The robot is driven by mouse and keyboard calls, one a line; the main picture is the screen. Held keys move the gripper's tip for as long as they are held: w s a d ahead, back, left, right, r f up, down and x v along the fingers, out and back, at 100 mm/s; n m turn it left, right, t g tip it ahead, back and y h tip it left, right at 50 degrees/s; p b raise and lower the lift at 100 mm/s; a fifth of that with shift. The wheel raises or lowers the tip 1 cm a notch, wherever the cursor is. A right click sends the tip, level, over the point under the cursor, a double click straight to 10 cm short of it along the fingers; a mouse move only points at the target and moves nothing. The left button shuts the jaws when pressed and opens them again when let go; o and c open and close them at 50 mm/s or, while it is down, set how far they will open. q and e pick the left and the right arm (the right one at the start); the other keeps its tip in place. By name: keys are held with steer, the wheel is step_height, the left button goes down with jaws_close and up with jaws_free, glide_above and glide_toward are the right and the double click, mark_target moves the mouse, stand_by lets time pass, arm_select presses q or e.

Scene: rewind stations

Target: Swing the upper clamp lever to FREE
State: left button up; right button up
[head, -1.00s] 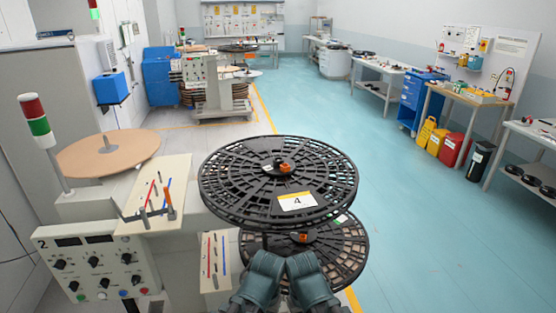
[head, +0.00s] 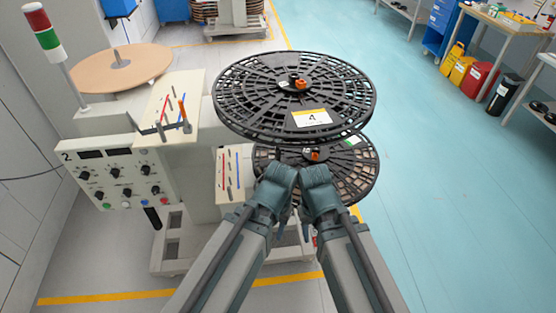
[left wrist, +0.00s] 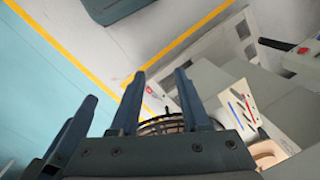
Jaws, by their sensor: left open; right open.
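The upper clamp lever (head: 300,85) is a small orange piece at the hub of the upper black reel (head: 240,110), which carries a label "4". A second orange lever (head: 315,154) sits at the hub of the lower black reel (head: 365,175). My left gripper (head: 279,218) and right gripper (head: 306,215) are side by side in front of the lower reel, below and apart from the upper lever. Their fingers are small and partly hidden in the head view. In the left wrist view, my left gripper's fingers (left wrist: 160,76) are spread with nothing between them.
The rewind station's control panel (head: 120,175) stands at left, with a sloped plate (head: 168,100) of coloured lines and pegs beside the reels. A brown disc (head: 120,68) and a signal lamp (head: 44,40) are behind it.

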arm_select(q)
steer(key=shift+w+f, duration=0.1)
steer(key=shift+f, duration=0.1)
steer(key=shift+c, duration=1.1)
steer(key=w+f+h+b, duration=0.1)
steer(key=f+b, duration=0.1)
steer(key=w+d+f+n+h+b, duration=0.1)
steer(key=w+f+h+b, duration=0.1)
steer(key=b, duration=0.1)
steer(key=w+d+f+n+h+b, duration=0.1)
steer(key=f+b, duration=0.1)
steer(key=b, duration=0.1)
steer(key=shift+w+f, duration=0.35)
steer(key=shift+f, duration=0.05)
jaws_close()
steer(key=w+a+f+n+t+h+b, duration=0.1)
steer(key=w+f+n+t+h+b, duration=0.25)
steer(key=w+h+b, duration=0.4)
steer(key=w+a+r+n+t+h+b, duration=0.1)
steer(key=w+a+n+t+b, duration=0.3)
steer(key=a, duration=0.4)
steer(key=w+a+r+n+t+h+b, duration=0.1)
steer(key=w+a+r+n+t+b, duration=0.2)
steer(key=w+a+t+b, duration=0.3)
steer(key=w+a+b, duration=0.2)
steer(key=a+b, duration=0.1)
steer(key=shift+w+a+n, duration=0.25)
steer(key=shift+w+n, duration=0.05)
steer(key=shift+n, duration=0.05)
